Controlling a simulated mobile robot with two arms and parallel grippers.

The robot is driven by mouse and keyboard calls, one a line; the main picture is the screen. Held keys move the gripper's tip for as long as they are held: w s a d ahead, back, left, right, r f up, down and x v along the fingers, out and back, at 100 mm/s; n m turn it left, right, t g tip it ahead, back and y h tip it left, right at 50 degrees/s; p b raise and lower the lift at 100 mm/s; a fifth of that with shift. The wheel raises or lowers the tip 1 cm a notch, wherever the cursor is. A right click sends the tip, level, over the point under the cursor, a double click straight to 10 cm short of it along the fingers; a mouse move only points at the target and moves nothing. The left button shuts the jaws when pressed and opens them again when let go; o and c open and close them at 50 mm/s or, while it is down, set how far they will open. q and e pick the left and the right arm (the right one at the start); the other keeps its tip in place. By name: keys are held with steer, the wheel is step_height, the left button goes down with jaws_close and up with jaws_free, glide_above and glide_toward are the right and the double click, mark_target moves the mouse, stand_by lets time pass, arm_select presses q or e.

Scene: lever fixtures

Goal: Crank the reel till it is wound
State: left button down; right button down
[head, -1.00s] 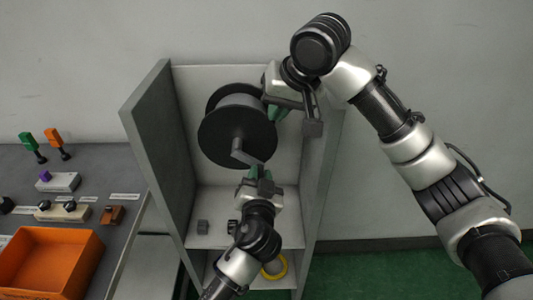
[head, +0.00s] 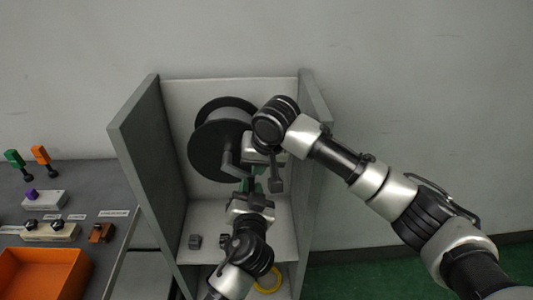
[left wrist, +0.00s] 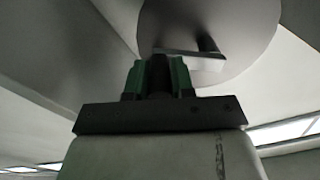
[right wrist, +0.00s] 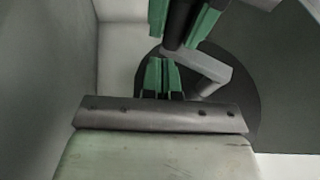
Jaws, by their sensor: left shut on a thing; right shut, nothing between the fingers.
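The dark reel (head: 207,150) stands in the upper part of a grey open cabinet. Its grey crank arm (head: 230,163) points down and right from the hub; the arm also shows in the right wrist view (right wrist: 207,68). My left gripper (head: 249,186) is shut on the dark crank handle (left wrist: 157,72), its green fingers on either side of it. My right gripper (right wrist: 162,72) is shut and empty, close to the crank and the left gripper. In the head view the right arm hides its fingers and the reel's right edge.
The cabinet's side walls (head: 150,165) stand close on both sides. A small dark block (head: 195,241) sits on its shelf and a yellow ring (head: 268,281) lies lower. At left, a table holds an orange bin (head: 40,272) and several lever fixtures.

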steer(key=shift+a+f, duration=0.15)
steer(key=shift+f, duration=0.15)
steer(key=shift+f, duration=0.1)
arm_select(q)
steer(key=shift+r, duration=0.1)
arm_select(e)
steer(key=shift+s+a+f+y, duration=0.1)
steer(key=shift+a+f+y, duration=0.2)
steer(key=shift+f+y, duration=0.15)
arm_select(q)
steer(key=shift+d, duration=0.1)
steer(key=c, duration=1)
jaws_free()
steer(key=shift+o, duration=0.2)
steer(key=shift+s, duration=0.1)
